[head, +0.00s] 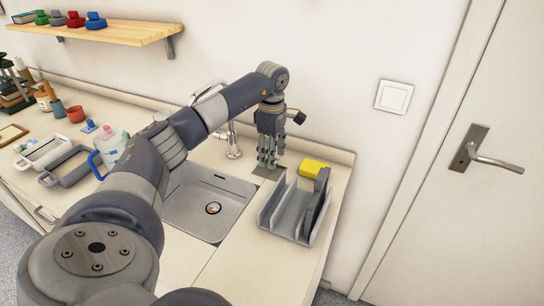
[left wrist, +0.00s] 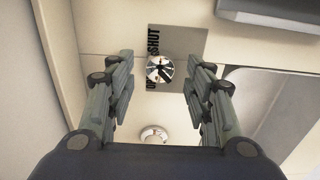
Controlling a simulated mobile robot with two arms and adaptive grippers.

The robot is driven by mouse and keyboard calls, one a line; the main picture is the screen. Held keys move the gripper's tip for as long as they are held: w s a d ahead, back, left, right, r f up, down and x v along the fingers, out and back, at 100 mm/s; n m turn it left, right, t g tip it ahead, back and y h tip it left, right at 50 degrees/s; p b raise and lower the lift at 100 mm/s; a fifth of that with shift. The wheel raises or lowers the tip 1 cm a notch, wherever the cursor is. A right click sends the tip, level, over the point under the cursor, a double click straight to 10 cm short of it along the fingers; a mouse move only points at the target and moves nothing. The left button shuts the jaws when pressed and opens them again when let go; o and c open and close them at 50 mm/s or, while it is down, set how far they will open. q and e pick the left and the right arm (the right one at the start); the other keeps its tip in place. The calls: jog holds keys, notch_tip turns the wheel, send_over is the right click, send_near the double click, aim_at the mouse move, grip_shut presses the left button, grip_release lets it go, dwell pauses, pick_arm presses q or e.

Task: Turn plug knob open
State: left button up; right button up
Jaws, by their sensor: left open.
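The plug knob (left wrist: 160,69) is a small round metallic knob with a dark bar across it. It sits on a grey plate (left wrist: 188,44) lettered SHUT on one side, with a partly hidden word starting "OP" on the other. My left gripper (head: 268,164) points down over this plate, behind the right part of the sink (head: 181,203). Its fingers are open and empty, one on each side of the knob in the left wrist view. I cannot tell how far the fingertips are above the plate. The fingers hide the knob in the head view. My right gripper is not in view.
The tap (head: 233,145) stands just left of the gripper. The wall is close behind. A jug (head: 113,148) and trays are left.

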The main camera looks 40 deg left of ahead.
pick_arm(q)
jog(key=shift+f, duration=0.9)
jog(key=shift+c, duration=0.6)
jog(key=c, duration=1)
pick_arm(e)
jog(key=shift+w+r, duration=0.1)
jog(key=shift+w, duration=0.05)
pick_arm(q)
jog(key=shift+o, duration=0.2)
jog(key=shift+r+n, duration=0.1)
jog(key=shift+n, duration=0.3)
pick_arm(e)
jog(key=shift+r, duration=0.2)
pick_arm(q)
jog(key=shift+n+p, duration=0.7)
jog(key=shift+n, duration=0.3)
jog(key=n+p, duration=0.1)
jog(key=n, duration=0.4)
jog(key=shift+p, duration=0.35)
jog(key=n+p, duration=0.1)
jog(key=n, duration=0.4)
jog(key=n+p, duration=0.1)
jog(key=n, duration=0.4)
jog(key=shift+p, duration=0.4)
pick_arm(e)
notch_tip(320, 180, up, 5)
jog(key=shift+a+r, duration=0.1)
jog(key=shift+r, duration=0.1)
